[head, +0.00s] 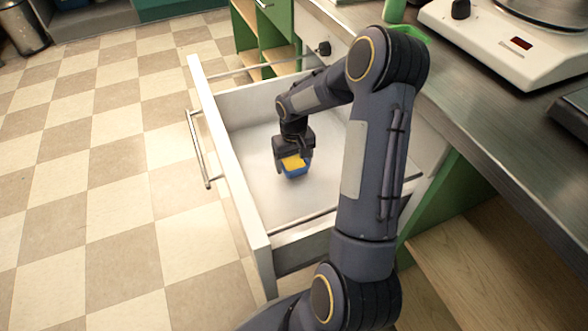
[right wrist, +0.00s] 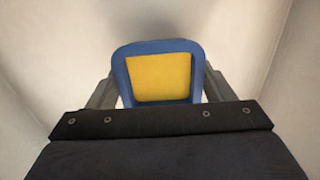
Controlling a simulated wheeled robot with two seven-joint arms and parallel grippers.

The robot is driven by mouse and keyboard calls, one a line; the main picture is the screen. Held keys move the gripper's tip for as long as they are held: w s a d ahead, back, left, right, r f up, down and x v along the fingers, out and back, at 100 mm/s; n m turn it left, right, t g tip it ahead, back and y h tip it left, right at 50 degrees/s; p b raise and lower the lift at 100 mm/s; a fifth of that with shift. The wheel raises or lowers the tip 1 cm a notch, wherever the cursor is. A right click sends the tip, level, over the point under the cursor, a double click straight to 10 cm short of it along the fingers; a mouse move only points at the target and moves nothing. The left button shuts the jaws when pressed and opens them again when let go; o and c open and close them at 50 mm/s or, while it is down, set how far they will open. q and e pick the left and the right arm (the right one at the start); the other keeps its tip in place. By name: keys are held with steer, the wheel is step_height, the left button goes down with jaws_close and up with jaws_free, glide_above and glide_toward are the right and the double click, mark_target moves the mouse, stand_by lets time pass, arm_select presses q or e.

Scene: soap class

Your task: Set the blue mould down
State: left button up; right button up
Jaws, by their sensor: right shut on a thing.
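The blue mould (head: 295,172) has a yellow filling on top and shows inside the open white drawer (head: 255,199). My right gripper (head: 294,166) reaches down into the drawer and is shut on the mould. In the right wrist view the mould's blue rim (right wrist: 119,75) sits between the two grey fingers, with its yellow top facing the camera. The drawer floor is pale and bare around it. I cannot tell whether the mould's underside touches the floor. My left gripper is not in view.
The drawer's front wall with a metal handle (head: 198,150) is on the left. The grey counter (head: 505,125) on the right carries a white device with a dial (head: 510,45). Green shelving stands behind.

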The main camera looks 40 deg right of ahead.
mark_target(294, 168)
steer(key=shift+f+b, duration=0.3)
steer(key=shift+f, duration=1.1)
steer(key=shift+f, duration=0.1)
steer(key=shift+f, duration=0.15)
steer(key=o, duration=1)
steer(key=shift+o, duration=0.2)
step_height(294, 168, up, 13)
steer(key=p, duration=0.4)
steer(key=shift+f, duration=0.2)
